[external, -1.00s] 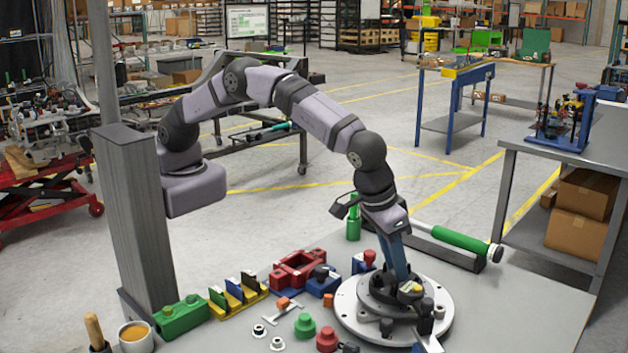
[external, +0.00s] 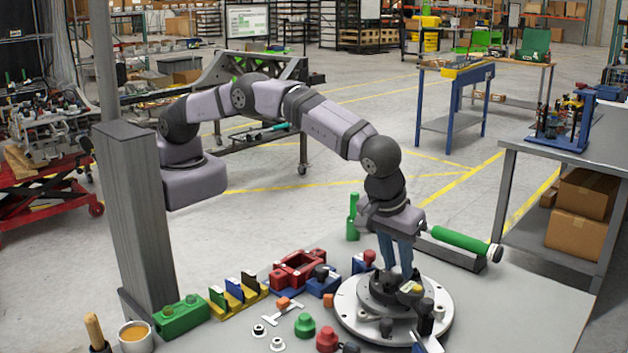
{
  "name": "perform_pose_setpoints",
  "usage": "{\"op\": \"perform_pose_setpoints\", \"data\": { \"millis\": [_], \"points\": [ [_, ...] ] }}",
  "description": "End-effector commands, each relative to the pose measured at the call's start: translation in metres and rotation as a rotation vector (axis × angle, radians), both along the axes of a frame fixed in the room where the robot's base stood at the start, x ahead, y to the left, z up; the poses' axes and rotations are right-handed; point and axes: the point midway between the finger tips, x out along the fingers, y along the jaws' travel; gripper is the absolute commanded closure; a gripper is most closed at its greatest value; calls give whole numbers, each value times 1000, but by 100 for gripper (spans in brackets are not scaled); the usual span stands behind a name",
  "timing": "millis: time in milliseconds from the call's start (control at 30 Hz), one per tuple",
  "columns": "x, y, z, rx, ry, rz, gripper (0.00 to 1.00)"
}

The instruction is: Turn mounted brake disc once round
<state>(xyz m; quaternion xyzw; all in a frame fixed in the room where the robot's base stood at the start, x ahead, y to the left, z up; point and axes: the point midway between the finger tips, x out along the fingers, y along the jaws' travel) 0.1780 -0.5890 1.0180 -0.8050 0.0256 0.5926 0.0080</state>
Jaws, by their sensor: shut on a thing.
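The mounted brake disc is a round pale metal plate (external: 352,318) with a raised dark centre (external: 380,288), lying flat at the right of the bench. Several small dark and grey posts stand on it, and a yellow-topped dark block (external: 411,290) sits on the raised centre. My gripper (external: 396,274) points down at the back of the raised centre, with its blue-grey fingers close together. It is shut on the disc's raised part, but the fingertips and exact contact are partly hidden behind the dark parts.
A green roller (external: 460,240) on a grey bar lies behind the disc, and a green bottle (external: 352,218) stands at back left. Red (external: 298,270), blue and green fixtures line the left. Green (external: 304,325) and red (external: 327,339) knobs lie close to the disc's left edge.

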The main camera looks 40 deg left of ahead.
Motion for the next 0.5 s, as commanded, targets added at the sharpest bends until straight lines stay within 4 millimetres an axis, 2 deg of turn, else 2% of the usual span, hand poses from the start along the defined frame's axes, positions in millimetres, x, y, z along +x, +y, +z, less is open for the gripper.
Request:
{"op": "perform_pose_setpoints", "data": {
  "millis": [33,300,500],
  "points": [
    [5,11,-5,40,-4,33,95],
    [5,10,-4,37,-4,222,95],
    [4,11,-6,37,-4,283,95]
  ]
}}
